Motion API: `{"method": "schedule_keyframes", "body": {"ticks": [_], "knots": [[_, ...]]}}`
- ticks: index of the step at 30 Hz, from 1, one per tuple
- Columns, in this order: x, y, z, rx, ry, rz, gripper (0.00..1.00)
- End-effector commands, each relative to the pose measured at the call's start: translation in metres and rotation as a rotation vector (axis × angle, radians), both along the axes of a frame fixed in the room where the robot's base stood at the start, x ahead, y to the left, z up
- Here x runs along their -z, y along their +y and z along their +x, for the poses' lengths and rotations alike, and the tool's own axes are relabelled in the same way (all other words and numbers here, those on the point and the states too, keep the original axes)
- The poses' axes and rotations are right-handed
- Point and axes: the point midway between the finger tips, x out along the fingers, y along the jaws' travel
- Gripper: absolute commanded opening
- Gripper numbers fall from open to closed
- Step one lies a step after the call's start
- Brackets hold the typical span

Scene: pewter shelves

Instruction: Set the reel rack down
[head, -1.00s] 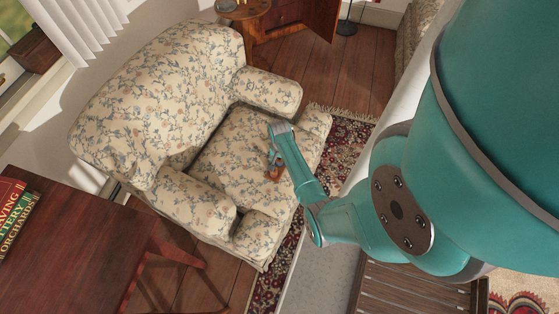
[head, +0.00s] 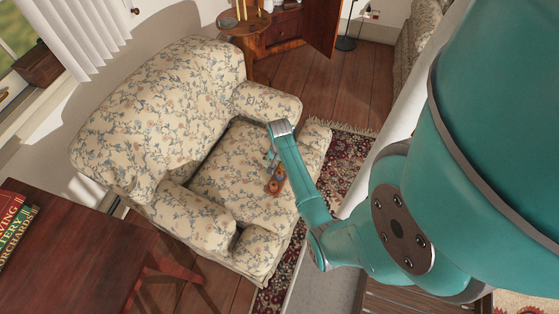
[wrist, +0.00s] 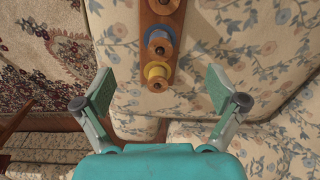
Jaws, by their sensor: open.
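The reel rack (head: 271,187) is a small wooden holder lying on the seat of the floral armchair (head: 229,169). In the wrist view the rack (wrist: 146,26) shows as a wooden strip with several reels, one with blue and one with yellow thread. Its far end is cut off by the top edge. My gripper (wrist: 154,83) is open, its two pads wide apart on either side of the rack's near end, with no contact visible. In the head view my gripper (head: 271,158) is partly hidden by my arm above the seat.
A dark red wooden table (head: 62,262) with books (head: 15,222) stands at the lower left. A patterned rug (head: 350,165) lies right of the armchair. A small round side table (head: 244,25) stands behind it. The seat left of the rack is clear.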

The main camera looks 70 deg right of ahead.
Motion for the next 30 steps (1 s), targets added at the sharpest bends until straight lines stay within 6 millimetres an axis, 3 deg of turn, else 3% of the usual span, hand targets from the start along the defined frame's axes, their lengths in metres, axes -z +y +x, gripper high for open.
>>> {"method": "schedule_keyframes", "body": {"ticks": [3,8,11,14,23,30], "knots": [[-0.019,0.000,0.000,0.000,-0.001,-0.002,0.95],[-0.033,0.000,0.000,0.000,-0.001,-0.001,0.95],[-0.034,0.005,0.000,-0.011,-0.004,-0.005,0.95],[-0.026,0.022,0.002,-0.054,-0.024,-0.030,0.95],[0.002,0.123,-0.002,-0.332,-0.178,-0.208,0.95],[-0.012,0.199,-0.024,-0.565,-0.323,-0.361,0.95]]}}
